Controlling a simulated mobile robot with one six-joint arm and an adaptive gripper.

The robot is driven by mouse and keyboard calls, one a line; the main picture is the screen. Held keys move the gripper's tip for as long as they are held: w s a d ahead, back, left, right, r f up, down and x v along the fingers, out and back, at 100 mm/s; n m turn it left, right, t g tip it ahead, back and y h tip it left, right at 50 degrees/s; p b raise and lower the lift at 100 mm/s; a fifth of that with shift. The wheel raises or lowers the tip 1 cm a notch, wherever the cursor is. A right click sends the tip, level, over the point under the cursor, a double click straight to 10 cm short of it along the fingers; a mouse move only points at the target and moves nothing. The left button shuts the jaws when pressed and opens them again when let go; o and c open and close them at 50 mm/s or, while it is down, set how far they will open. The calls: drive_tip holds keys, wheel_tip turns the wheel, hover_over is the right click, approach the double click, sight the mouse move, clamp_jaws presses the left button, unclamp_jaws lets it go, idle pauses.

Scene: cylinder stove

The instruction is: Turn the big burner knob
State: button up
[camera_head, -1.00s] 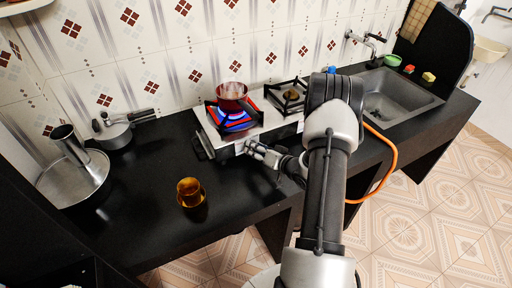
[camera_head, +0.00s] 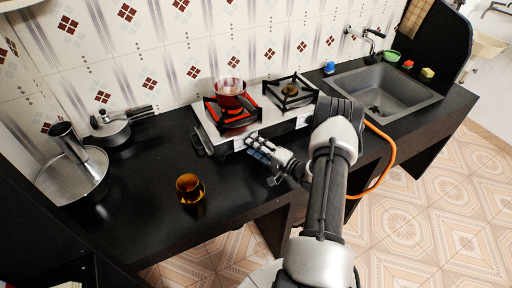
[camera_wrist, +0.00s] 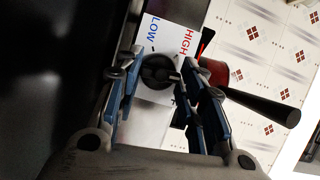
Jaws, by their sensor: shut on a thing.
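The stove (camera_head: 205,133) stands on the black counter against the tiled wall. A dark round knob (camera_wrist: 158,72) sits on its white front panel, beside a blue LOW and a red HIGH label. My gripper (camera_wrist: 155,66) is shut on the knob, with a finger on either side. In the head view my gripper (camera_head: 254,143) is at the stove's front and hides the knob. A red pot (camera_head: 230,88) sits on the left burner (camera_head: 222,124), where no blue flame shows. The pot and its dark handle also show in the wrist view (camera_wrist: 216,73).
An empty second burner (camera_head: 290,92) is right of the pot, and the sink (camera_head: 385,92) is farther right. An amber cup (camera_head: 189,190) stands on the counter at front left. The counter between is clear.

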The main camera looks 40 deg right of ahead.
drive_tip(key=shift+m, duration=0.6)
drive_tip(key=o, duration=1.1)
drive_tip(key=s, duration=0.4)
drive_tip(key=s+d, duration=0.1)
drive_tip(key=s, duration=0.3)
drive_tip(key=s+d, duration=0.1)
drive_tip(key=s, duration=0.3)
drive_tip(key=shift+w+f, duration=0.1)
